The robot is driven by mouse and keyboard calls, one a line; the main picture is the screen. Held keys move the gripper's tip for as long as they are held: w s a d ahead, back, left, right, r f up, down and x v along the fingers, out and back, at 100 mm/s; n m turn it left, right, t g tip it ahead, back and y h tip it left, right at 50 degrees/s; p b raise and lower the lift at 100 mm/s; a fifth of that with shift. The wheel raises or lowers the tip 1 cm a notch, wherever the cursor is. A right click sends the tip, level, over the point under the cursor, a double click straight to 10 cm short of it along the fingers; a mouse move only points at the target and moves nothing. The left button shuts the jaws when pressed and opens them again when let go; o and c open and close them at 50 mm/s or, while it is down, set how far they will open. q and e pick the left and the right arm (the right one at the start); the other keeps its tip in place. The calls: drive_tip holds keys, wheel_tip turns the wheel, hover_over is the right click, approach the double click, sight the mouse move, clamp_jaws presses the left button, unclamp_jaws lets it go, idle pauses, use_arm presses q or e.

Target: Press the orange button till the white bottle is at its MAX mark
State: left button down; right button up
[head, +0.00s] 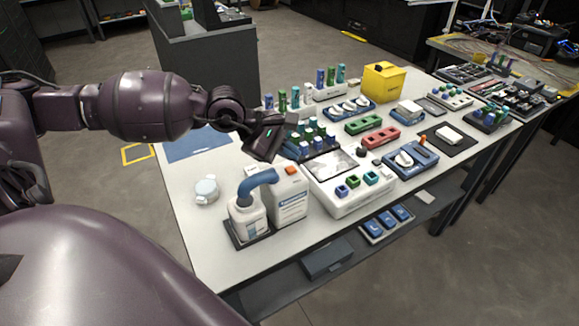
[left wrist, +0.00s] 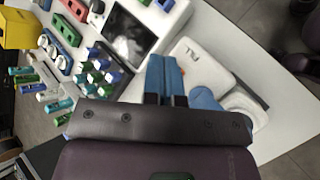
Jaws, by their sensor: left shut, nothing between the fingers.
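A white jug (head: 289,200) with a blue label stands near the table's left front. Its orange button (head: 291,169) is on top, and a blue spout (head: 257,182) curves left from it. The white bottle (head: 244,222) stands beside the jug under the spout; its MAX mark and level are too small to read. My left gripper (head: 270,150) is above and behind the jug, apart from the button. In the left wrist view its blue fingers (left wrist: 164,60) are shut and empty, beside the jug (left wrist: 203,68). My right gripper is not in view.
A white splicer (head: 345,195) with a screen is close on the right. A round white container (head: 207,190) sits to the left. Several vials in racks stand behind. The table's front left is clear.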

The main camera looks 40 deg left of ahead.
sight(289, 170)
use_arm(q)
drive_tip(key=shift+r+p, duration=0.65)
drive_tip(key=shift+r, duration=1.1)
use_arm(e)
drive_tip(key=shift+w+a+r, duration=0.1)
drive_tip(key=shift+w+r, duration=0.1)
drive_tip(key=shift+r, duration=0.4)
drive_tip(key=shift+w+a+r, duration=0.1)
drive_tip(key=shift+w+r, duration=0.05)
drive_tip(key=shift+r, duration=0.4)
use_arm(q)
drive_tip(key=shift+f, duration=0.1)
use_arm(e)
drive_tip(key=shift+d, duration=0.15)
